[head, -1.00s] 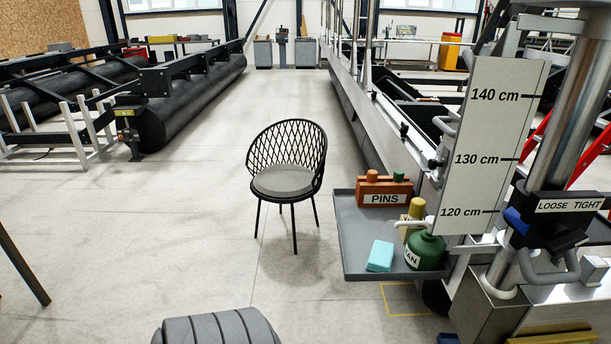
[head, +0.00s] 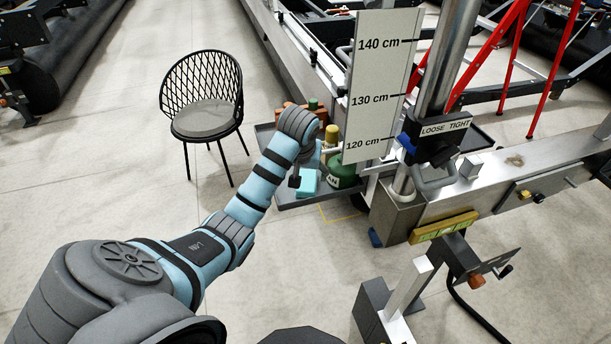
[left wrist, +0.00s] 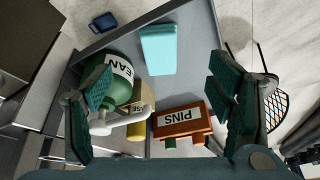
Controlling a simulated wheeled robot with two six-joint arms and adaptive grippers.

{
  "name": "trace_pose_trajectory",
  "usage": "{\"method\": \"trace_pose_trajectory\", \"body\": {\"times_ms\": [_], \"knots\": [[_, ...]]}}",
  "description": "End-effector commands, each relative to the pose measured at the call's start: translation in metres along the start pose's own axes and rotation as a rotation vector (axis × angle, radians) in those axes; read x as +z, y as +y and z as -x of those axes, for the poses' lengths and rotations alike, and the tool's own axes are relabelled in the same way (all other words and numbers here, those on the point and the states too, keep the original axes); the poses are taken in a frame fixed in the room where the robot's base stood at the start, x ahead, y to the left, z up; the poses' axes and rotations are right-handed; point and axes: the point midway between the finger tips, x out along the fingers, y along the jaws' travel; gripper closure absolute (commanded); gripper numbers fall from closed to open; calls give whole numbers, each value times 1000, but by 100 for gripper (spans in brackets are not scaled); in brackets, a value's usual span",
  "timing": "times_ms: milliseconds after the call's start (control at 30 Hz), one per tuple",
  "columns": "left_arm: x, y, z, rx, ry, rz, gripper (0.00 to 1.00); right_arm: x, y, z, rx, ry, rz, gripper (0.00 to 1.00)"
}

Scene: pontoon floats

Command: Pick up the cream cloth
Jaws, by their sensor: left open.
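I see no cream cloth in these frames. A turquoise folded cloth or block (head: 307,182) lies on the grey tray (head: 290,203). It also shows in the left wrist view (left wrist: 158,50), near the tray's edge. My left gripper (head: 297,178) is over the tray, beside the turquoise thing, partly hidden by my wrist. In the left wrist view its two fingers (left wrist: 160,82) are spread wide with nothing between them in grip. My right gripper is not in view.
A black chair (head: 204,105) is at left.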

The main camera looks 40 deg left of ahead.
Motion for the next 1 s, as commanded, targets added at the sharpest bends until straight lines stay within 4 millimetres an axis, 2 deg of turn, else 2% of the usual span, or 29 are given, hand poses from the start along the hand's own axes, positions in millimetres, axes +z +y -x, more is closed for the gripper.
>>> {"method": "trace_pose_trajectory", "body": {"times_ms": [33,67,167,400,633,800,1000], "knots": [[-15,-3,7,1,2,37,25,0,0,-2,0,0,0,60],[-22,-4,10,2,2,56,25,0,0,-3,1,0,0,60],[-34,-7,8,2,-5,92,25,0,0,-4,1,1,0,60],[-32,-6,-54,2,-7,94,25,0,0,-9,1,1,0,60],[-31,-4,-88,4,-5,92,25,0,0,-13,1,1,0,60],[-28,-1,-122,3,-4,93,25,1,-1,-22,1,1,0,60],[-29,-1,-128,3,-2,90,25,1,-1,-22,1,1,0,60]]}}
